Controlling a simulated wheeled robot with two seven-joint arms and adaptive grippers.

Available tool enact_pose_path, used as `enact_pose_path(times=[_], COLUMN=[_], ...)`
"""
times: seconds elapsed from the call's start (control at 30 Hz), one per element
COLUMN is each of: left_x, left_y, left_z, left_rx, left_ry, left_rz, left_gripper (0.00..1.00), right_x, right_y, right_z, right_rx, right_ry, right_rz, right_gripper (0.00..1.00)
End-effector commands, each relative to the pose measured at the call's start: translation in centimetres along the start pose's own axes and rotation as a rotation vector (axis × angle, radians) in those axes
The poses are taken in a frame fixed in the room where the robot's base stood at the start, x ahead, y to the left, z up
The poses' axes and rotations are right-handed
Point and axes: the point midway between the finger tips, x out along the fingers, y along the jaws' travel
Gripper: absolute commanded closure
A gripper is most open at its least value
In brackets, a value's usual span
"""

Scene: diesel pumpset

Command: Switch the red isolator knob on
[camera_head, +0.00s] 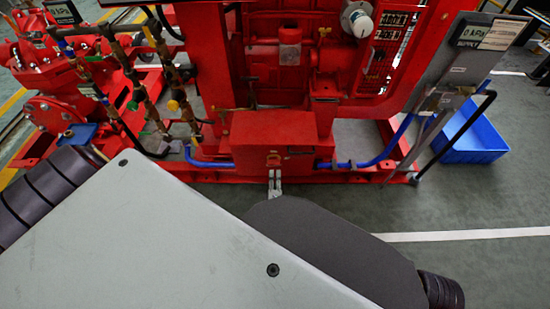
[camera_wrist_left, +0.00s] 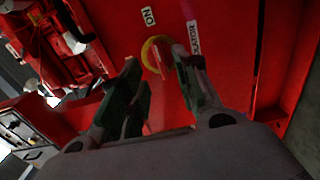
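The red isolator knob with its yellow ring (camera_wrist_left: 153,54) is on the red box (camera_head: 255,137) low on the pumpset. In the left wrist view it lies between and beyond my left gripper's fingertips (camera_wrist_left: 157,68), near the right finger. The fingers are apart, and whether either touches the knob cannot be told. An ON label (camera_wrist_left: 149,17) and a partly covered isolator label (camera_wrist_left: 193,38) are beside the knob. My right gripper is out of view.
Blue hoses (camera_head: 365,163) run along the base on both sides of the box. Brass valves and pipes (camera_head: 150,95) stand at the left. A supply panel (camera_head: 460,60) and a blue bin (camera_head: 473,140) are at the right. The floor at the lower right is clear.

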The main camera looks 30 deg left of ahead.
Motion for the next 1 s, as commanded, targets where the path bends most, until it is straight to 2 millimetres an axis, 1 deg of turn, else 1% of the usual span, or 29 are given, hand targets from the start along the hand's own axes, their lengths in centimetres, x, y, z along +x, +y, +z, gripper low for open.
enact_pose_path(times=[0.03,0.2,0.4,0.53,1.0], left_x=[-0.8,-3.0,-4.7,-5.0,-5.0], left_y=[0.0,-0.1,0.0,0.0,0.0], left_z=[0.0,0.0,0.1,0.1,0.1], left_rx=[0.0,0.0,0.0,0.0,0.0], left_ry=[0.0,-0.001,-0.001,-0.001,0.0], left_rz=[-0.001,-0.001,0.0,0.0,0.0], left_gripper=[0.68,0.68,0.68,0.68,0.68], right_x=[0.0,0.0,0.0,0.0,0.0], right_y=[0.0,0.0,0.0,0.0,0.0], right_z=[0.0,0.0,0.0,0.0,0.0], right_rx=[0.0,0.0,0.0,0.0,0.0], right_ry=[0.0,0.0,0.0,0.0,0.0], right_rz=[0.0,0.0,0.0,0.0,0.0], right_gripper=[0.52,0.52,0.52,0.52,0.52])
